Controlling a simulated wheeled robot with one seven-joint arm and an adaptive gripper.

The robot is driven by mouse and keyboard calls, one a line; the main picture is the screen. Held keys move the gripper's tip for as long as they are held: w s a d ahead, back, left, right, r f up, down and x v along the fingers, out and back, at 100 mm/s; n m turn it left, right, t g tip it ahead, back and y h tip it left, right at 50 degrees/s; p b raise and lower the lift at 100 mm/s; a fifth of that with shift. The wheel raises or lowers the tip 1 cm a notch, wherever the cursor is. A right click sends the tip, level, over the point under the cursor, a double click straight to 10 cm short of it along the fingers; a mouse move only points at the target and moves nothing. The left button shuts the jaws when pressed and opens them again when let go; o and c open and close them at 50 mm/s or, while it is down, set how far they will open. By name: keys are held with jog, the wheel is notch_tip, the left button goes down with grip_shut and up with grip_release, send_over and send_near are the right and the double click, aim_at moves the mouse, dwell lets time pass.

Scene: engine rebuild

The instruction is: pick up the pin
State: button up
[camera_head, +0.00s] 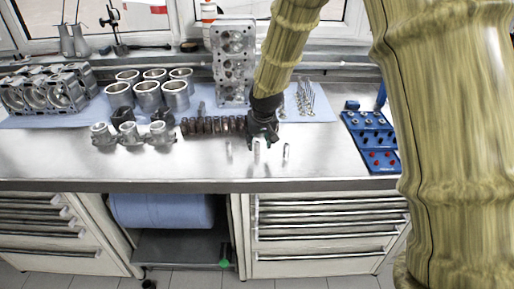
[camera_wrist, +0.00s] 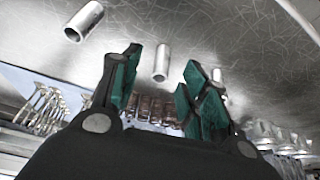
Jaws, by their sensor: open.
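Three small silver hollow pins stand in a row near the front of the steel bench: a left pin (camera_head: 228,150), a middle pin (camera_head: 256,150) and a right pin (camera_head: 285,152). My gripper (camera_head: 263,142) is just above and behind the middle pin. In the wrist view my gripper (camera_wrist: 160,72) is open, with green pads and nothing held. The middle pin (camera_wrist: 161,63) shows between the fingertips, beyond them. The right pin (camera_wrist: 84,20) shows at upper left there, and the left pin (camera_wrist: 218,78) is partly behind a finger.
A row of dark brown cylinders (camera_head: 205,126) lies close behind and left. Pistons (camera_head: 130,135), cylinder liners (camera_head: 148,95), an upright cylinder head (camera_head: 233,65) and valves (camera_head: 305,98) stand further back. A blue tray (camera_head: 370,140) is at right. The bench front is clear.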

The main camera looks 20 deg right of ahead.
aim_at(257, 143)
jog(key=x, duration=0.1)
jog(key=p+x, duration=0.1)
jog(key=shift+w+f, duration=0.25)
jog(key=shift+w, duration=0.15)
jog(key=shift+x, duration=1)
jog(key=shift+a, duration=0.1)
grip_shut()
